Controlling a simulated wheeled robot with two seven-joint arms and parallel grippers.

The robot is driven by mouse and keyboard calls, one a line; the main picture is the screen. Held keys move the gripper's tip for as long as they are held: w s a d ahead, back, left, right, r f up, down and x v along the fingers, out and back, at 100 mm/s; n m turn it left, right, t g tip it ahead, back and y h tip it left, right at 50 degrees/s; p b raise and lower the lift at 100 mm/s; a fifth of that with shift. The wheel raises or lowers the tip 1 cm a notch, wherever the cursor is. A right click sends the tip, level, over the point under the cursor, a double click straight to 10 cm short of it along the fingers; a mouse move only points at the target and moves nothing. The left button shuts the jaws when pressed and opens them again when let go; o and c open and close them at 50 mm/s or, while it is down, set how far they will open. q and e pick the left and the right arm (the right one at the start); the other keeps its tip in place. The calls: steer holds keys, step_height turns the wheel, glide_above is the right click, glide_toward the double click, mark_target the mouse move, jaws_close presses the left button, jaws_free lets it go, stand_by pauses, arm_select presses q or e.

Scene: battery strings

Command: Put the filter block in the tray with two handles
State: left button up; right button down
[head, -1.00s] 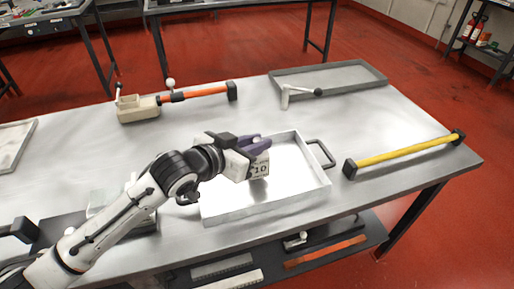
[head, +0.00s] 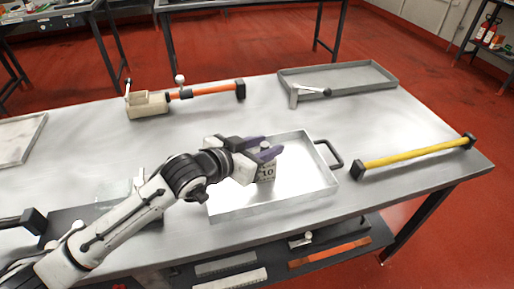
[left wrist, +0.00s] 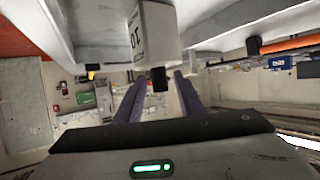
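The filter block (head: 266,174), pale with a dark "10" on it, stands inside the tray with two handles (head: 285,208). The tray is a shallow silver one; its right handle (head: 334,160) shows, and my left arm hides its left side. My left gripper (head: 262,148) is over the tray, just above and behind the block, its purple fingers apart. In the left wrist view the fingers (left wrist: 158,98) are spread with a gap between them, and the block (left wrist: 155,38) lies beyond them with its dark knob near the gap. My right gripper is not in view.
A yellow bar with black ends (head: 415,157) lies right of the tray. A grey handleless tray (head: 385,83) is at the back right, with a white lever piece (head: 296,94) at its front. A beige box with an orange bar (head: 147,106) stands at the back left.

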arm_select(q)
steer(key=v, duration=1.2)
